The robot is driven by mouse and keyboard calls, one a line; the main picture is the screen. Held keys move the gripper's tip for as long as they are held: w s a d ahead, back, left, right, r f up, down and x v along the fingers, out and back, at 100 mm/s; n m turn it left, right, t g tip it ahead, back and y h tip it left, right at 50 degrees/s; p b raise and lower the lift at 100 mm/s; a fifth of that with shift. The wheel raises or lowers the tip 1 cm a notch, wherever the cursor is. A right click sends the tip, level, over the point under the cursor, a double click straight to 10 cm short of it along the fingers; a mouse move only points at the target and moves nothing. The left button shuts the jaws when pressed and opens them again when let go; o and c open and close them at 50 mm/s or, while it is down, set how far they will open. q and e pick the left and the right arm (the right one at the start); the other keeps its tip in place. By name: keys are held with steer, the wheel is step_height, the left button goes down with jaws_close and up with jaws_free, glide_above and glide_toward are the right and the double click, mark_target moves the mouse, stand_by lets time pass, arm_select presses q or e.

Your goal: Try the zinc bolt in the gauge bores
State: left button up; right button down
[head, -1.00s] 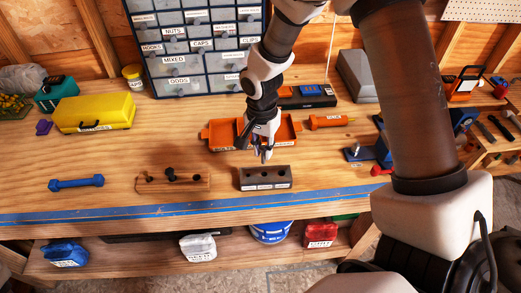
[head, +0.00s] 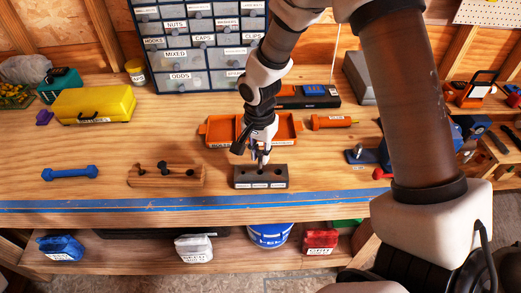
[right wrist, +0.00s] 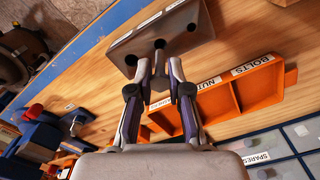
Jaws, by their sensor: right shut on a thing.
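The gauge block (head: 248,184) is a grey-brown block with a row of bores in its top, near the bench's front edge. It also shows at the top of the right wrist view (right wrist: 177,40). My right gripper (head: 259,161) is right above the block's middle. Its fingers are shut on the zinc bolt (right wrist: 160,58), a small grey piece between the fingertips at the middle bore. I cannot tell whether its tip is inside the bore. A wooden bolt stand (head: 180,183) with dark bolts in it sits left of the block. My left gripper is out of view.
An orange divided tray (head: 215,145) lies close behind the block, labelled for nuts and bolts. A blue dumbbell-shaped piece (head: 70,173) lies far left. A blue device with a red knob (head: 382,173) stands right. The bench between stand and block is clear.

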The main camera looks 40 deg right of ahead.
steer(key=shift+w+a+f+b, duration=0.1)
steer(key=shift+f+b, duration=0.1)
steer(key=shift+f, duration=0.3)
steer(key=shift+w+a+f+b, duration=0.1)
steer(key=shift+f+b, duration=0.05)
steer(key=shift+f, duration=0.3)
steer(key=shift+s+d+r, duration=0.1)
steer(key=shift+s+d, duration=0.15)
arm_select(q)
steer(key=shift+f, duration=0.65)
arm_select(e)
steer(key=shift+w+a, duration=0.2)
steer(key=shift+s+d, duration=0.1)
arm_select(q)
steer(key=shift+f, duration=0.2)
arm_select(e)
steer(key=shift+f, duration=0.4)
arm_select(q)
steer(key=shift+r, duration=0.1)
arm_select(e)
steer(key=shift+r, duration=0.15)
steer(key=shift+r, duration=0.3)
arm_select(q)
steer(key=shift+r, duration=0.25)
